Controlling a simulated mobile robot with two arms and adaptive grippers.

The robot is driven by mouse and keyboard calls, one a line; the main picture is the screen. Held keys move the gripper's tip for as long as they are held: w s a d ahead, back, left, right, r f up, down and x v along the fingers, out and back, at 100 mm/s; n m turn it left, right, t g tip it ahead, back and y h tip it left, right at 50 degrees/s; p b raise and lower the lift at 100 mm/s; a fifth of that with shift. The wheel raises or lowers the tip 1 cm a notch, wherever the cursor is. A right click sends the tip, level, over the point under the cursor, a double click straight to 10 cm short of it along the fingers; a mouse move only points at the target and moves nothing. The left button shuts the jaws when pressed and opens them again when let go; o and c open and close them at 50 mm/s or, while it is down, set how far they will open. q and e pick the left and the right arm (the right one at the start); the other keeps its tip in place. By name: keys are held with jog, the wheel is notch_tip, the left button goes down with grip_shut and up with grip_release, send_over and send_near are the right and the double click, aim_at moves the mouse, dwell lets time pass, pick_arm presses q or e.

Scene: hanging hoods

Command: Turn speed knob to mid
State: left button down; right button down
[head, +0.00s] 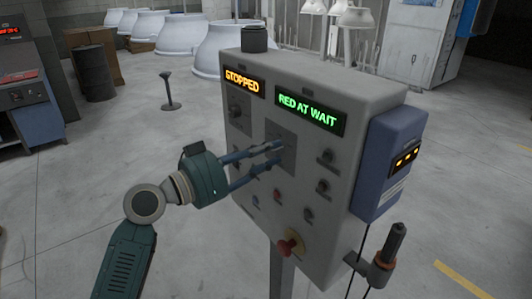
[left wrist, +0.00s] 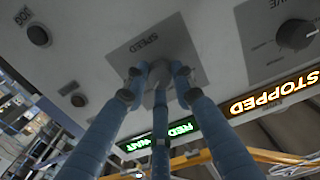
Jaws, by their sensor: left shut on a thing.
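A grey control panel (head: 335,105) stands on a post in the middle of the head view. The speed knob (left wrist: 158,68) sits on a darker square plate marked SPEED (left wrist: 128,52). My left gripper (head: 279,151) reaches the panel face from the left. In the left wrist view its blue-grey fingers (left wrist: 156,82) close around the knob and hide most of it. I cannot read where the knob points. The displays above read STOPPED (head: 244,81) in orange and RED AT WAIT (head: 309,113) in green. My right gripper is not in view.
Another knob (head: 236,111) sits under the STOPPED display. Several small buttons and a red mushroom button (head: 290,243) lie around and below the speed plate. A blue box (head: 390,160) and a dark handle on a bracket (head: 390,250) are on the panel's right side.

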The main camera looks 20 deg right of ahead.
pick_arm(q)
jog(key=n, duration=0.2)
jog(key=shift+f+n, duration=0.25)
jog(key=shift+n, duration=0.15)
jog(key=n, duration=0.2)
jog(key=shift+s+n+p, duration=0.1)
jog(key=shift+n+p, duration=0.3)
jog(key=n+p, duration=0.1)
jog(key=n, duration=0.2)
jog(key=shift+d+f+n+p, duration=0.1)
jog(key=shift+n+p, duration=0.6)
jog(key=shift+n, duration=0.7)
jog(key=c, duration=1.6)
grip_release()
jog(key=shift+o, duration=0.8)
jog(key=shift+r, duration=0.2)
